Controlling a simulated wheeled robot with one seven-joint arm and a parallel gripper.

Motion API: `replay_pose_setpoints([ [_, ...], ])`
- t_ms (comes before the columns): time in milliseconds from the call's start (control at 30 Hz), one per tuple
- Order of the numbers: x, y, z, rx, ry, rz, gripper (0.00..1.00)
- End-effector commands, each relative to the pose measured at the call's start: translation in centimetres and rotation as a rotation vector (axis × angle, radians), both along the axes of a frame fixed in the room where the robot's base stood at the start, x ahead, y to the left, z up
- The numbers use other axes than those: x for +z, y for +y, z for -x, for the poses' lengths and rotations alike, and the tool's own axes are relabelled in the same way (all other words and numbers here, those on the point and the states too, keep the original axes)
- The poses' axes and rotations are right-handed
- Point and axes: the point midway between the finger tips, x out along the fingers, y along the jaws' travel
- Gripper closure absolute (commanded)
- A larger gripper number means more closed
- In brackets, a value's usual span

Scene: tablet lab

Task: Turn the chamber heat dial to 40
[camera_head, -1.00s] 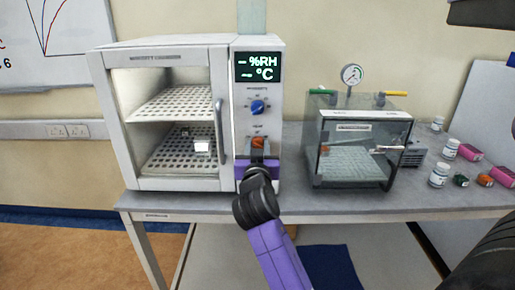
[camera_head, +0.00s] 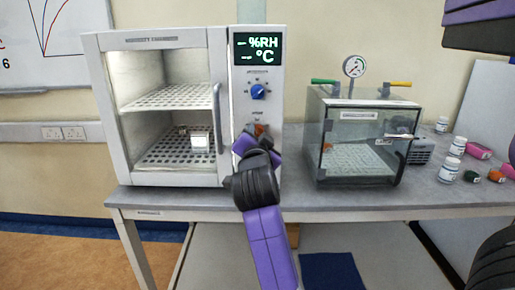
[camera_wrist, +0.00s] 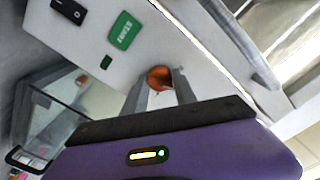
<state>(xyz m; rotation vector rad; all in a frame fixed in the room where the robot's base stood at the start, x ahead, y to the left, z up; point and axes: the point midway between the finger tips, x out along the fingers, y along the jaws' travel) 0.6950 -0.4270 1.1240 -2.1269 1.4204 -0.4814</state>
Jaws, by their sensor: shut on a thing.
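The humidity chamber (camera_head: 98,120) stands at the left of the bench, with a control panel on its right side. The orange heat dial (camera_wrist: 160,77) is low on that panel, and in the head view its top (camera_head: 262,128) shows just above my arm. My gripper (camera_wrist: 162,84) is shut on the orange dial, one finger on each side. In the wrist view the panel appears strongly tilted. The dial's scale marks are mostly hidden, so I cannot read its setting. The display (camera_head: 257,49) shows dashes before %RH and °C.
A blue dial (camera_head: 258,91) sits above the orange one. A green START button (camera_wrist: 123,31) and a black switch (camera_wrist: 69,11) are lower on the panel. A clear vacuum box (camera_head: 358,155) with a gauge stands to the right, with several small bottles beyond it.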

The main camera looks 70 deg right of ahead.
Motion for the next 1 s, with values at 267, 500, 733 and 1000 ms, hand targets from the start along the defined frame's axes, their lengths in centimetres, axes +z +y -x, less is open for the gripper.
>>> replay_pose_setpoints([
  [267, -0.43, 0.08, -0.05, 0.001, -0.201, -0.084, 1.0],
  [500, -0.34, 0.04, -0.04, 0.0, -0.309, -0.132, 1.0],
  [733, -0.19, 0.0, -0.01, -0.001, -0.356, -0.151, 1.0],
  [1000, -0.14, -0.02, 0.01, -0.002, -0.363, -0.155, 1.0],
])
